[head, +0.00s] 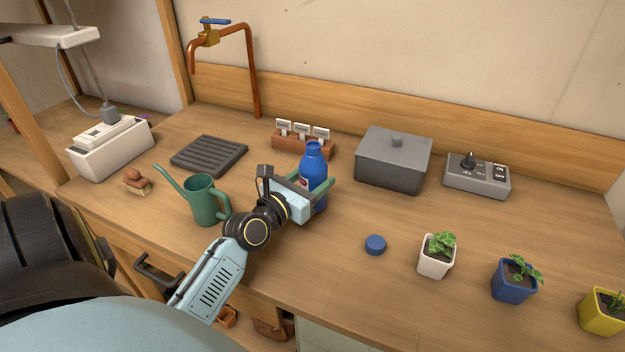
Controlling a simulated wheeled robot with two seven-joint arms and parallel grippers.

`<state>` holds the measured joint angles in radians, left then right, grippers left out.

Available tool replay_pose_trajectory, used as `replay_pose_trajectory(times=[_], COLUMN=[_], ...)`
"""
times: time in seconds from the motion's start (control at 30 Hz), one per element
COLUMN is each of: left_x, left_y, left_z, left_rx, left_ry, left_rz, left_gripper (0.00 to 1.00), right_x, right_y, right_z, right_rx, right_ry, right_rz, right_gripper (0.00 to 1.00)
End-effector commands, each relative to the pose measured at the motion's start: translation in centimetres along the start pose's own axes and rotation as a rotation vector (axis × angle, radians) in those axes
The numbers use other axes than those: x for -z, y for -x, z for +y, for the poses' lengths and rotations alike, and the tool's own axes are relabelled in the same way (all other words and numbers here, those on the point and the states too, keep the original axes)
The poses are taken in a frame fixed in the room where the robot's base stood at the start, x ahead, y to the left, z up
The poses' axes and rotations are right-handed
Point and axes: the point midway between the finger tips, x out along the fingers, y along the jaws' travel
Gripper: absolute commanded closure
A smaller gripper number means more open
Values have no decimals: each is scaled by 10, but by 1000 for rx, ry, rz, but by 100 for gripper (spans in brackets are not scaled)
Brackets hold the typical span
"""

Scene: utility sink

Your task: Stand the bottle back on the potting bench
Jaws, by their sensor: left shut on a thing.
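The blue bottle (314,160) with a red and white label is upright over the middle of the potting bench (340,270). My left gripper (318,187) is shut around the bottle's body from the near side. The gripper hides much of the lower bottle, so I cannot tell whether its base touches the bench. The bottle's mouth looks dark blue at the top. A round blue cap (375,244) lies on the bench to the right of the gripper. My right gripper is not in view.
A green watering can (204,201) stands close left of my left arm. Behind the bottle is a block with white labels (290,141); right of it are a grey lidded box (393,162) and a switch box (477,177). Potted plants (436,262) line the front right.

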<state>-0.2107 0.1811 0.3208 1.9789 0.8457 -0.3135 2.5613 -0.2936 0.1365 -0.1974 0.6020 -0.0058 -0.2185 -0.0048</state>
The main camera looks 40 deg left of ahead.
Motion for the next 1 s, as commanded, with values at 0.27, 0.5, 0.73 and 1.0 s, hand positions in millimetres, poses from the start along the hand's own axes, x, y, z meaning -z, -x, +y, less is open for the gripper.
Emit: replay_pose_trajectory(times=[0.27,0.5,0.73,1.0], left_x=[3,2,1,1], left_y=[0,0,13,64], left_z=[0,0,0,0], left_rx=[0,0,0,0], left_ry=[0,0,1,0], left_rz=[0,0,2,4], left_gripper=[23,23,23,23], right_x=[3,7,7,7], right_y=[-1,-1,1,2], right_z=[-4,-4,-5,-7], right_rx=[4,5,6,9], right_ry=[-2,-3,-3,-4], right_rz=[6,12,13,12], right_gripper=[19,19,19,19])
